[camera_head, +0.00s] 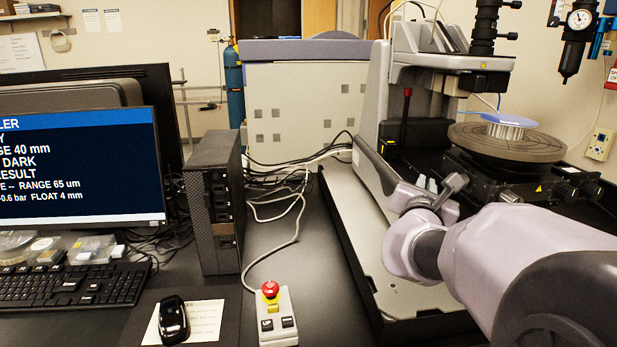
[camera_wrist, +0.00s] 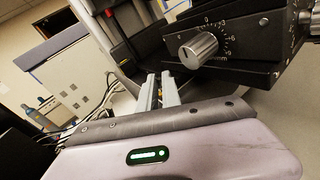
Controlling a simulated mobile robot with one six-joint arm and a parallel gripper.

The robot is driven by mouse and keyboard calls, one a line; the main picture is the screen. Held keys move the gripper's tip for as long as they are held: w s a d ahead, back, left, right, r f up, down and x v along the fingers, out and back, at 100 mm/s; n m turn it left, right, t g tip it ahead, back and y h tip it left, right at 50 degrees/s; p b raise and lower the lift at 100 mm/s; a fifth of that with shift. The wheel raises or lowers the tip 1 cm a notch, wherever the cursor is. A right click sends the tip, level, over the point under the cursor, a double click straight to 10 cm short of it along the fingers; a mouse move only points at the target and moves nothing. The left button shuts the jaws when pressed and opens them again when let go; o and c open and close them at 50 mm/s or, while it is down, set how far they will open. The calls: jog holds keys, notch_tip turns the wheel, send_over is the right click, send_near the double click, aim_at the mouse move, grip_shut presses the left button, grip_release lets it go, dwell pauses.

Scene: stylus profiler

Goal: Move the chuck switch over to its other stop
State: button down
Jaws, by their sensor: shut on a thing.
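My gripper (camera_wrist: 158,82) has its two pale fingers close together in the wrist view, reaching toward the dark base of the stage. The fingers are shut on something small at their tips. It sits where the chuck switch would be, but the fingers hide it, so its shape and position cannot be made out. In the head view my gripper (camera_head: 426,184) is low at the front left of the stage, partly hidden by my wrist. The round chuck (camera_head: 480,145) sits above it, with a pale blue-topped disc (camera_head: 510,122) on it.
A silver knob with a scale (camera_wrist: 198,48) is close to the right of my fingers. A red-tipped lever (camera_head: 407,97) stands behind my gripper. A box with a red stop button (camera_head: 270,288), a mouse (camera_head: 173,320) and a monitor (camera_head: 75,165) are to the left.

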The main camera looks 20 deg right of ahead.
jog(key=c, duration=1.5)
grip_release()
jog(key=shift+c, duration=0.2)
